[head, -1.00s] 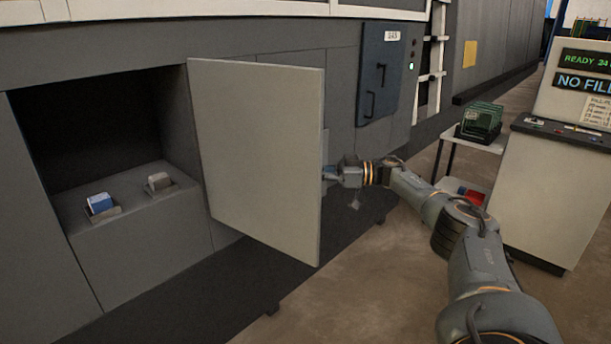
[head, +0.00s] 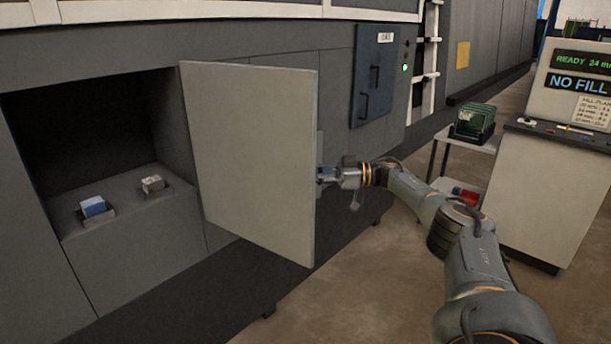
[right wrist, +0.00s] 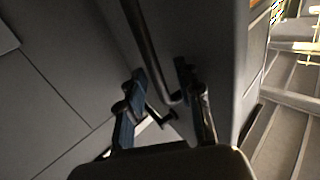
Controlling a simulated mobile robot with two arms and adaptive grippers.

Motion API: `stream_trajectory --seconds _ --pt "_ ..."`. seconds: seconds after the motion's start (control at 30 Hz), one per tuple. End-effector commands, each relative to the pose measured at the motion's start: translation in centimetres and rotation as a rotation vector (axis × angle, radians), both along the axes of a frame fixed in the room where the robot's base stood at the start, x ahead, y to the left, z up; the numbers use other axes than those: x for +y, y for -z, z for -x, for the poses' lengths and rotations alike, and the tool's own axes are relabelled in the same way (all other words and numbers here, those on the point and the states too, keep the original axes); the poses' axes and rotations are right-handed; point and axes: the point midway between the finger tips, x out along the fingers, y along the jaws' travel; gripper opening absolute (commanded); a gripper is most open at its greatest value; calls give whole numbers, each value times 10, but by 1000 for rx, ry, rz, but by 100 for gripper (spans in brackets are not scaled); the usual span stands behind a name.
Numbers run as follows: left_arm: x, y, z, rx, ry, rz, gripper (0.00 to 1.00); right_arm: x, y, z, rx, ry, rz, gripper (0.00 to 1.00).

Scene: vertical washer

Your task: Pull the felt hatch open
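The hatch is a pale grey panel (head: 250,160) in the head view, swung wide open from the dark machine front. Its hinge side is at the left, beside a dark recess. My right gripper (head: 327,174) is at the panel's free right edge, partly hidden behind it. In the right wrist view my right gripper (right wrist: 162,84) has its fingers apart. A dark bent bar handle (right wrist: 148,50) runs down between them; I cannot tell whether a finger touches it. My left gripper is not in view.
The recess (head: 80,130) holds a blue-and-white block (head: 93,207) and a grey block (head: 153,184). A dark blue cabinet (head: 373,75) is on the machine wall beyond the panel. A small cart (head: 470,143) and a pale console (head: 545,195) stand at the right. Floor is clear in front.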

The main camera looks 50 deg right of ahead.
Motion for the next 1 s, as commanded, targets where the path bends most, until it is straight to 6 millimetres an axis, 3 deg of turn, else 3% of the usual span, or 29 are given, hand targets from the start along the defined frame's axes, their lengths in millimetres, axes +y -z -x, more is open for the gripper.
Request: stream_trajectory --seconds 0.23,0.43,1.0 --pt "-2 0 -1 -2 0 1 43 -32 0 33 2 8 1 35" --pt "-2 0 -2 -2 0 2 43 -47 0 49 0 6 0 35" --pt "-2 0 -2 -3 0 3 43 -50 0 53 1 5 0 35"
